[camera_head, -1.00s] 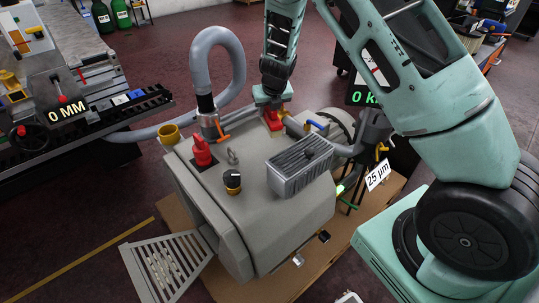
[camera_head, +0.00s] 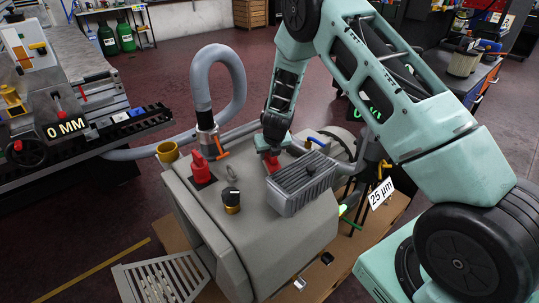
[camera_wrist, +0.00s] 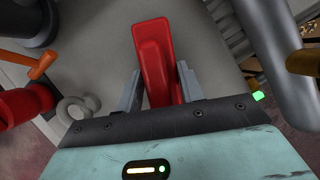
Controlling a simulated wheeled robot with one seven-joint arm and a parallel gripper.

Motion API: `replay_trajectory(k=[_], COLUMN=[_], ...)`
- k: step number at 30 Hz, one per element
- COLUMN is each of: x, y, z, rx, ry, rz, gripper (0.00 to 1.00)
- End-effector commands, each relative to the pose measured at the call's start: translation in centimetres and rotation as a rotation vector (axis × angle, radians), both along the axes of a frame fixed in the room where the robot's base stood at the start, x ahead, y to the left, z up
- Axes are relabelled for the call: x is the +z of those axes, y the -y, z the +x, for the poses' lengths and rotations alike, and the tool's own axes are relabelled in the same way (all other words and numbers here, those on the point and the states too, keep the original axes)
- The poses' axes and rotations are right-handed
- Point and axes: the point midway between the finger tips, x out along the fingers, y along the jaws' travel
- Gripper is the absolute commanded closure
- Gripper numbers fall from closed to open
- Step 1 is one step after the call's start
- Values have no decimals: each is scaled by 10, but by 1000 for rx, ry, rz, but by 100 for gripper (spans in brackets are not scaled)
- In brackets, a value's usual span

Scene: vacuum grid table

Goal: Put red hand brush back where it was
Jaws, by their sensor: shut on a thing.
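The red hand brush (camera_wrist: 153,58) lies between the two grey fingers of my gripper (camera_wrist: 159,88) in the wrist view. My gripper is shut on it, and the brush's long end points away from the palm. In the head view, my gripper (camera_head: 272,148) holds the brush (camera_head: 271,163) over the top of the grey machine (camera_head: 265,222), just behind the ribbed grey box. Only a small red part of the brush shows there. I cannot tell whether the brush touches the machine.
The ribbed grey box (camera_head: 302,185) stands close in front of my gripper. A red valve (camera_head: 199,168), a black knob (camera_head: 231,198) and a grey hose (camera_head: 230,95) with an orange handle are to the left. A round drum (camera_head: 338,140) is at the right.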

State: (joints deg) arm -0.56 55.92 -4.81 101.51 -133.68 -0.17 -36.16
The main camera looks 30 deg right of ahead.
Motion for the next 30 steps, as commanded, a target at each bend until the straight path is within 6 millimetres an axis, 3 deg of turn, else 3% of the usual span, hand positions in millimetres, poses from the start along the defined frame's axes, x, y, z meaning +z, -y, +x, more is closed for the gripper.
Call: replay_trajectory(k=[2,3,5,6,17,30], x=[0,0,0,0,7,85], y=[0,0,0,0,-1,-8], z=[0,0,-1,0,-2,-34], rx=[0,0,0,0,1,2], ry=[-1,-1,-1,-1,0,1], rz=[0,0,0,0,0,-1], gripper=[83,59,43,40,40,40])
